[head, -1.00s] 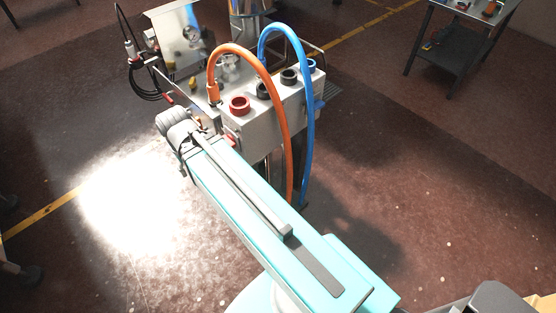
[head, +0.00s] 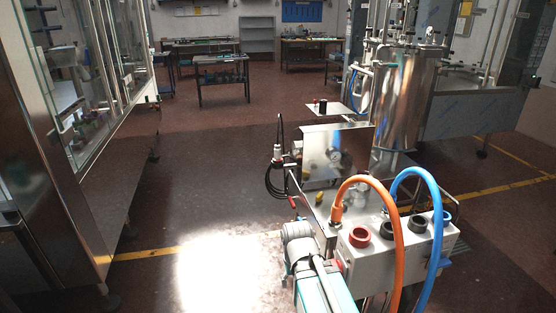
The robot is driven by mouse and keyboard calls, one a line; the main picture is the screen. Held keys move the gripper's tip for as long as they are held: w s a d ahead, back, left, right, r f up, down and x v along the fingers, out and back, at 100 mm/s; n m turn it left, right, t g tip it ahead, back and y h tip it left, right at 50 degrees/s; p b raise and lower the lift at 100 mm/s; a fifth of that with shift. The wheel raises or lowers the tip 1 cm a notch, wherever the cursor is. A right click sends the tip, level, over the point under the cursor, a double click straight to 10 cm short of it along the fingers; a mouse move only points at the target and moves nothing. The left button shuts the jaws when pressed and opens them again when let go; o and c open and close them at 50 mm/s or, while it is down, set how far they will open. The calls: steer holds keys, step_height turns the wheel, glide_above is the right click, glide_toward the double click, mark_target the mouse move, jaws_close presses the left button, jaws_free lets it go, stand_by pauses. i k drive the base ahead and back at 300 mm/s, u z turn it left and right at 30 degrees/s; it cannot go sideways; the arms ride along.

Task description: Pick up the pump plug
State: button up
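A black coiled cable (head: 274,182) hangs at the left side of the metal cart. A small white and red connector (head: 278,153) sits at its top, with a thin black lead rising above it. It may be the pump plug, but it is too small to be sure. My arm's grey wrist (head: 297,233) and teal link are at the bottom centre, in front of the cart and below the cable. My gripper's fingers do not show.
A pale box (head: 362,262) with red, black and blue ring sockets stands right of my wrist, with an orange hose (head: 396,240) and a blue hose (head: 435,247) arching over it. A steel tank (head: 405,105) stands behind. The floor left of the cart is clear, up to a glass-sided machine (head: 95,120).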

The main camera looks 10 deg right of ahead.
mark_target(277, 159)
steer(key=u, duration=0.45)
steer(key=i, duration=1.85)
steer(key=u, duration=0.1)
